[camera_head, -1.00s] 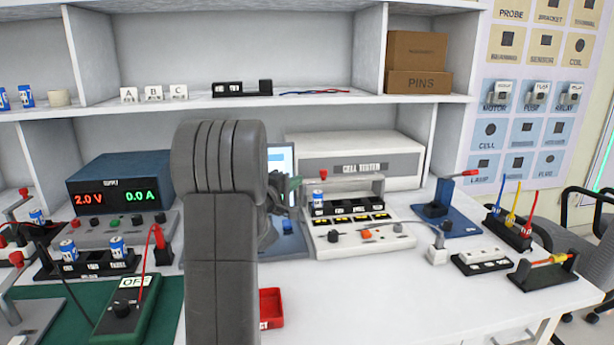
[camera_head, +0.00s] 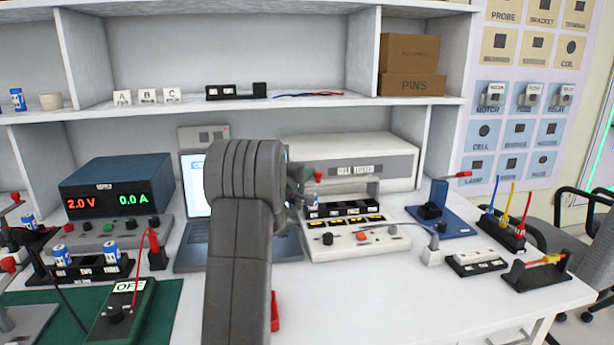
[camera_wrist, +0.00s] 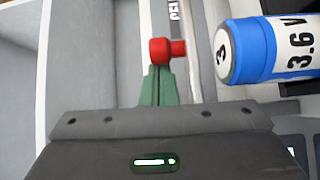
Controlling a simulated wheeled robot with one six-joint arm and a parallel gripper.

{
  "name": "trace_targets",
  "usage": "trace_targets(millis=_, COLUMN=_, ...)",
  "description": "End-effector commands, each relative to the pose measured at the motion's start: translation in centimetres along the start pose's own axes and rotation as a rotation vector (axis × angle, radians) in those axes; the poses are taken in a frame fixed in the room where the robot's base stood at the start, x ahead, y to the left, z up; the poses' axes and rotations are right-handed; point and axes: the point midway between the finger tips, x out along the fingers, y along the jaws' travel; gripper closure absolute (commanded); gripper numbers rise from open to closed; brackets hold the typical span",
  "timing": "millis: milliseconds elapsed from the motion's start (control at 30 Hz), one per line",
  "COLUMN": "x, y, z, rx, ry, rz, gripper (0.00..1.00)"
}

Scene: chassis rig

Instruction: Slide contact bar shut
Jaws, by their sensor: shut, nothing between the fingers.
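The cell tester (camera_head: 350,240) stands on the bench with a grey contact bar (camera_head: 352,188) across its cell slots. A red knob (camera_head: 317,176) is at the bar's left end. In the wrist view the red knob (camera_wrist: 165,50) is just beyond my green fingertips (camera_wrist: 159,78), and the bar (camera_wrist: 191,52) runs beside it. I cannot tell whether they touch. A blue 3.6 V cell (camera_wrist: 265,48) marked 3 lies to the right of the knob. My gripper (camera_head: 299,180) is shut and empty at the tester's left side, partly hidden by my arm.
A laptop (camera_head: 196,195) stands behind my arm. A blue lever fixture (camera_head: 440,205) and a stand with coloured probes (camera_head: 502,228) are to the right. The CELL TESTER box (camera_head: 350,158) is behind. The bench front right (camera_head: 400,300) is clear.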

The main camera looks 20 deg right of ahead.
Motion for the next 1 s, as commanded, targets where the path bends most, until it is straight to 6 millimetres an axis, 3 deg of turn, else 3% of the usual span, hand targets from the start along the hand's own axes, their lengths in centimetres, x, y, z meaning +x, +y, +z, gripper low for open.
trace_targets(millis=1000, x=-4.8, y=0.2, z=4.6, rx=0.001, ry=-0.001, rz=0.001, gripper=1.00)
